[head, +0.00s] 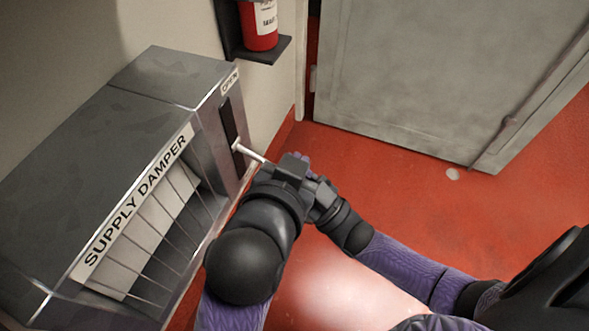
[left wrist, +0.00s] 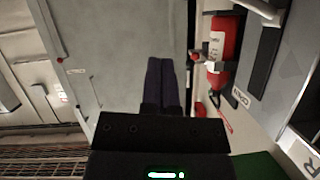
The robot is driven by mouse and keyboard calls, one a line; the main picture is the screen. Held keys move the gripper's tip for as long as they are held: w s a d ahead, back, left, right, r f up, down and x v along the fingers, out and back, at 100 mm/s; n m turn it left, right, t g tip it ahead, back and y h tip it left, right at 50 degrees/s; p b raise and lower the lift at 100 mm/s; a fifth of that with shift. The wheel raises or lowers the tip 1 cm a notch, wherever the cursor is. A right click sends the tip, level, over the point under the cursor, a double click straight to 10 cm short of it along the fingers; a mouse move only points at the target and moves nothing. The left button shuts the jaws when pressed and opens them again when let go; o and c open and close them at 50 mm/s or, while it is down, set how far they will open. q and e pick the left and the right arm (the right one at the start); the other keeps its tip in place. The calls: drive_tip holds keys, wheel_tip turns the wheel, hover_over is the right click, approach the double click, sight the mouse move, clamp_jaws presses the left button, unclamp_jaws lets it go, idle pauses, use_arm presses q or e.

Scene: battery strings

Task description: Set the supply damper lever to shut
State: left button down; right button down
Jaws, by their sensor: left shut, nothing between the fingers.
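The supply damper (head: 150,75) is a grey metal box at the left of the head view. Its lever (head: 252,153) is a pale rod standing out from a dark slot (head: 229,122), below the OPEN label (head: 230,83). The lever base is past the slot's middle, away from OPEN. My left gripper (head: 301,157) is shut and empty, close to the lever's outer end; I cannot tell if they touch. In the left wrist view its fingers (left wrist: 167,82) are together, and a pale rod at the top right looks like the lever (left wrist: 260,10).
A red extinguisher (head: 260,25) hangs on the wall beyond the damper, above a dark bracket (head: 265,50). A grey door (head: 430,70) stands at the back. The red floor (head: 400,190) in front of it is clear. Vent louvres (head: 160,230) open on the damper's front.

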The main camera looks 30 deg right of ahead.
drive_tip(key=shift+w+d+r, duration=0.1)
drive_tip(key=shift+d+r, duration=0.05)
drive_tip(key=shift+r, duration=0.1)
use_arm(q)
drive_tip(key=f, duration=0.1)
drive_tip(key=w+f, duration=0.1)
drive_tip(key=d+f, duration=0.1)
drive_tip(key=f, duration=0.1)
drive_tip(key=shift+w, duration=0.4)
drive_tip(key=shift+a+f, duration=0.15)
drive_tip(key=shift+f, duration=0.3)
